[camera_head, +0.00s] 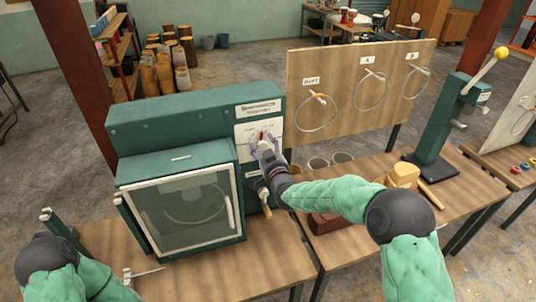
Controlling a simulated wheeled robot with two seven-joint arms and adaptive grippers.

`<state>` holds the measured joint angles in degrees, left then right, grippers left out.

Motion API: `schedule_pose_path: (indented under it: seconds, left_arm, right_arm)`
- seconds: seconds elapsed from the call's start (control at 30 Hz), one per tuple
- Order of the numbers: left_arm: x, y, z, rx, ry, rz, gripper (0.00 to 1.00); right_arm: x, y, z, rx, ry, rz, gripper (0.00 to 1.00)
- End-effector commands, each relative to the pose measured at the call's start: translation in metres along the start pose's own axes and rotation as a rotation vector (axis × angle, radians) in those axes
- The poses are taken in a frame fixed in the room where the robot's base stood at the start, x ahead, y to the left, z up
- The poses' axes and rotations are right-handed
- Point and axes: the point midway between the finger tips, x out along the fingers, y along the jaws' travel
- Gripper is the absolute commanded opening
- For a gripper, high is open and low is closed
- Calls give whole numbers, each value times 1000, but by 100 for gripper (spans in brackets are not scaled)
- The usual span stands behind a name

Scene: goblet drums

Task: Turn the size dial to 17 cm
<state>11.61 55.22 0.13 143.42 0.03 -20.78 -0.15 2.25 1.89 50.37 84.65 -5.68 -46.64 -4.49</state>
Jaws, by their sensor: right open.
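The green machine (195,115) stands on the wooden bench, with a glass-fronted box (185,212) at its front. A white panel (245,127) on its right front carries a dial, which is partly hidden by my right gripper; a small red mark shows there. The dial's setting is too small to read. My right gripper (264,143) is open, its fingers at the panel around or just in front of the dial; I cannot tell whether they touch it. My left arm enters at the lower left, and its gripper is not clearly seen.
A plywood board (350,92) with hanging rings stands behind the right bench. A green lever press (443,130) with a yellow knob stands at the right. A tan block (404,175) and several cups lie on the bench. A rod (148,272) lies at the front left.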

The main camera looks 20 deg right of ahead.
Motion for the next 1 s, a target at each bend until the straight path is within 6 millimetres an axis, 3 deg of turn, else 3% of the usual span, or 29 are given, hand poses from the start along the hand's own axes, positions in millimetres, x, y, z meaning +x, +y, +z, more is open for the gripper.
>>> schedule_pose_path:
  seconds: [0.6, 0.8, 1.0]
  left_arm:
    - [0, 0, 0, 0, 0, 0, 40]
    - [0, 0, 0, 0, 0, 0, 40]
    - [0, 0, 0, 0, 0, 0, 40]
  right_arm:
    - [-91, 0, -2, 0, 4, 0, 65]
    - [-110, 0, -2, -1, 4, 0, 65]
    - [-116, 0, -2, -1, 4, 0, 65]
